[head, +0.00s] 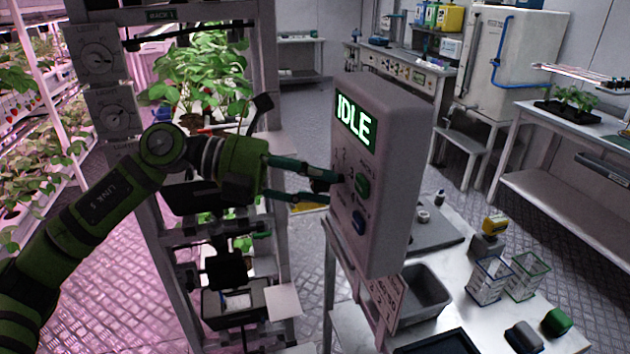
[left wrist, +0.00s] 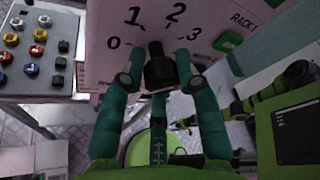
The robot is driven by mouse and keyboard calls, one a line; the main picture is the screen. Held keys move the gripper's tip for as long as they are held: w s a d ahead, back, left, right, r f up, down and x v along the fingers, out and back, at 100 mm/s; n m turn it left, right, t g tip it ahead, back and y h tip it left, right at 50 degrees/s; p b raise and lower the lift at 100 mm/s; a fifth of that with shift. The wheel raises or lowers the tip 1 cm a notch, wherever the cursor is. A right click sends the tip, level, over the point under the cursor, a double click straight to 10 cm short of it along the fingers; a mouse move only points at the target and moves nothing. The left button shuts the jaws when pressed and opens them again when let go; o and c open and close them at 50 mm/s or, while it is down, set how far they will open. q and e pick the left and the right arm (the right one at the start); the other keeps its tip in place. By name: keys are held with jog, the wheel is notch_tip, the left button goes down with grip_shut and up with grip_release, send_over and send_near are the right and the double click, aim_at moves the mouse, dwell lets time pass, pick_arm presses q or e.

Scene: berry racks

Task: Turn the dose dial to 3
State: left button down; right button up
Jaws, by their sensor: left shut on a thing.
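The dose dial (left wrist: 159,68) is a dark knob on the pale control box (head: 388,130), with the marks 0, 1, 2 and 3 printed around it. My left gripper (head: 335,180) is at the box's front face. In the left wrist view its teal fingers (left wrist: 160,80) are shut on the dial from both sides. The knob's narrow top end points up between the 1 and the 2, but its exact setting is hard to read. In the head view the fingers largely hide the dial. The box's screen (head: 356,121) reads IDLE. My right gripper is not in view.
A plant rack (head: 268,90) stands behind my left arm. A table with a grey bin (head: 440,290) and wire baskets (head: 487,283) lies right of the box.

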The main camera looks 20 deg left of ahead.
pick_arm(q)
jog(key=shift+r, duration=0.3)
jog(key=c, duration=1)
grip_release()
jog(key=shift+o, duration=0.2)
jog(key=shift+s+d+f, duration=0.1)
jog(key=shift+f, duration=0.1)
jog(key=shift+a, duration=0.45)
jog(key=v, duration=1.1)
jog(key=shift+r, duration=0.2)
jog(key=shift+s, duration=0.1)
